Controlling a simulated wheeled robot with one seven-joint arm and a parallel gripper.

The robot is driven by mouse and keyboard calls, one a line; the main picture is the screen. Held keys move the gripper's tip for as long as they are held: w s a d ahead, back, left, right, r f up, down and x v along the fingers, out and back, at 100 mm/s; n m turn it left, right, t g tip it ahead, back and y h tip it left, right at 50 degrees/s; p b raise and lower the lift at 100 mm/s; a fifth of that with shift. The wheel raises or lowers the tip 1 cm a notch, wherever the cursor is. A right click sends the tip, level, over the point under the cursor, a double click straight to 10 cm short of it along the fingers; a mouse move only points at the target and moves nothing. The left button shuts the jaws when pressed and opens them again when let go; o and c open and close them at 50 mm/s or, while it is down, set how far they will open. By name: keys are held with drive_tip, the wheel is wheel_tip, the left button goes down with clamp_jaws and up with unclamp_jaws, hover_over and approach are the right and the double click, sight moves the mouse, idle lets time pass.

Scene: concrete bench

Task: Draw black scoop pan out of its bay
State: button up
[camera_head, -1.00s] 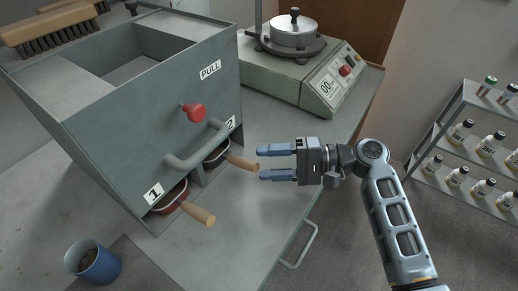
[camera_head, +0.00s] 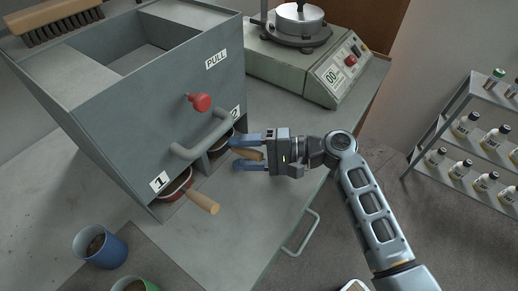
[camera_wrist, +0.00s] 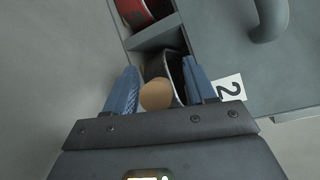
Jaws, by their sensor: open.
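The black scoop pan (camera_head: 218,141) sits in the bay marked 2, low in the grey box, with its wooden handle (camera_head: 246,153) sticking out. My gripper (camera_head: 248,152) is open, with one blue finger on each side of that handle. In the wrist view the handle's round end (camera_wrist: 157,95) lies between the two fingers, and the pan's dark rim (camera_wrist: 174,72) shows behind it. Gaps show beside the handle, so the fingers are around it but not closed on it. Much of the pan is hidden inside the bay.
A red pan (camera_head: 176,184) sits in bay 1, its handle pointing out. A grey bar handle (camera_head: 203,140) and red knob (camera_head: 200,102) stick out above the bays. A blue cup (camera_head: 100,247) and green cup (camera_head: 135,284) stand at front left. The bench right of my gripper is clear.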

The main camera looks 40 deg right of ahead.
drive_tip(key=shift+w+a, duration=0.3)
drive_tip(key=shift+a, duration=0.1)
clamp_jaws()
idle(0.4)
